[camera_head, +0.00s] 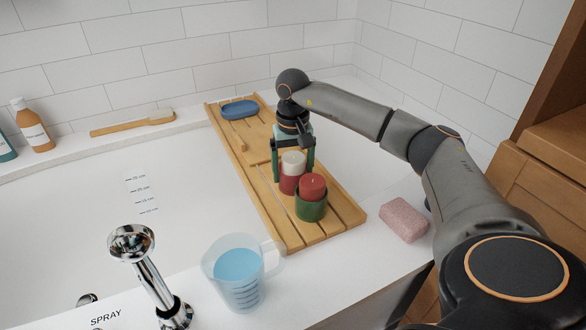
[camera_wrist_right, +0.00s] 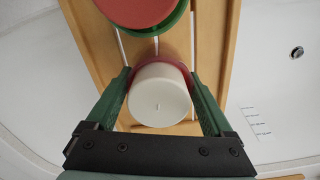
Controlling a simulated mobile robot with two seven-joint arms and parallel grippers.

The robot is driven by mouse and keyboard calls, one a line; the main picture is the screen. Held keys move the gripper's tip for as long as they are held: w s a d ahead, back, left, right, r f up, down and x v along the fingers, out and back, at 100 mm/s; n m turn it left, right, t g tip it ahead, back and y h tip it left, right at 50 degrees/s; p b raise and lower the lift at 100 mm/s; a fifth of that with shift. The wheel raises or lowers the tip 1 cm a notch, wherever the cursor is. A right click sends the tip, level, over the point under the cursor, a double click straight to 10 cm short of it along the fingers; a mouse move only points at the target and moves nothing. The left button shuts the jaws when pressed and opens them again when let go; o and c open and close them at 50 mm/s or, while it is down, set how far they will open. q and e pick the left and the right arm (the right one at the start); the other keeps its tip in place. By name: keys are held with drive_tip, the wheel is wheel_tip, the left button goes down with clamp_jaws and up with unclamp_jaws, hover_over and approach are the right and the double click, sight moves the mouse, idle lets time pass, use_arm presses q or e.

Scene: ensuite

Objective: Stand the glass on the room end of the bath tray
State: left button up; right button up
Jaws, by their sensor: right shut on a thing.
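The wooden bath tray (camera_head: 264,200) lies across the bath, its near end on the room-side ledge. My right gripper (camera_head: 292,172) points down over the tray. It is shut on a white candle in a red holder (camera_head: 289,184), one finger on each side. In the right wrist view the white candle top (camera_wrist_right: 158,95) is between the green fingers. The holder is upright, at or just above the slats; I cannot tell whether it touches. A red candle in a green holder (camera_head: 311,203) stands close beside it, nearer the room end. I see no plain drinking glass. My left gripper is out of view.
A blue soap dish (camera_head: 239,110) sits at the tray's wall end. A pink sponge (camera_head: 404,220) lies on the ledge right of the tray. A jug of blue liquid (camera_head: 238,270) and a chrome spray (camera_head: 150,270) stand left of the tray's near end. A brush (camera_head: 133,124) lies on the far ledge.

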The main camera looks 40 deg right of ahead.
drive_tip(key=o, duration=1.2)
wheel_tip(320, 180, up, 12)
drive_tip(key=p, duration=0.5)
drive_tip(key=shift+r, duration=0.15)
